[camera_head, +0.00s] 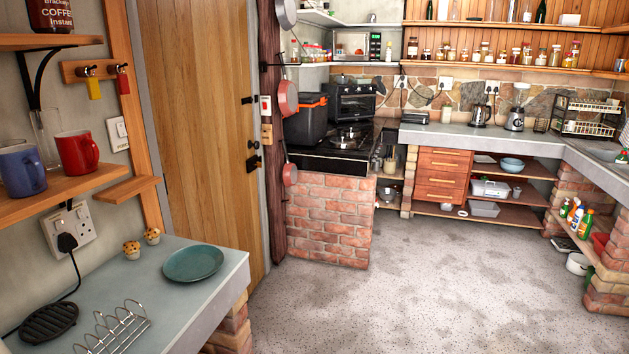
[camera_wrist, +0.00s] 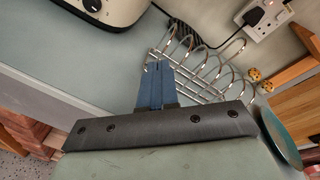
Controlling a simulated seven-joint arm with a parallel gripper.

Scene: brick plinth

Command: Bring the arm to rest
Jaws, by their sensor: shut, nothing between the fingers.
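My gripper (camera_wrist: 158,66) shows only in the wrist view. Its two blue fingers are together, with nothing between them. The fingertips appear over the near side of a wire toast rack (camera_wrist: 185,62) above the grey counter (camera_wrist: 95,72); I cannot tell the height or whether they touch it. The arm and gripper are not visible in the head view, where the toast rack (camera_head: 112,330) stands at the counter's front.
A black ridged oval object (camera_head: 50,322) lies left. A cream toaster (camera_wrist: 118,10) stands near the gripper. Mugs (camera_head: 76,153) rest on a shelf above.

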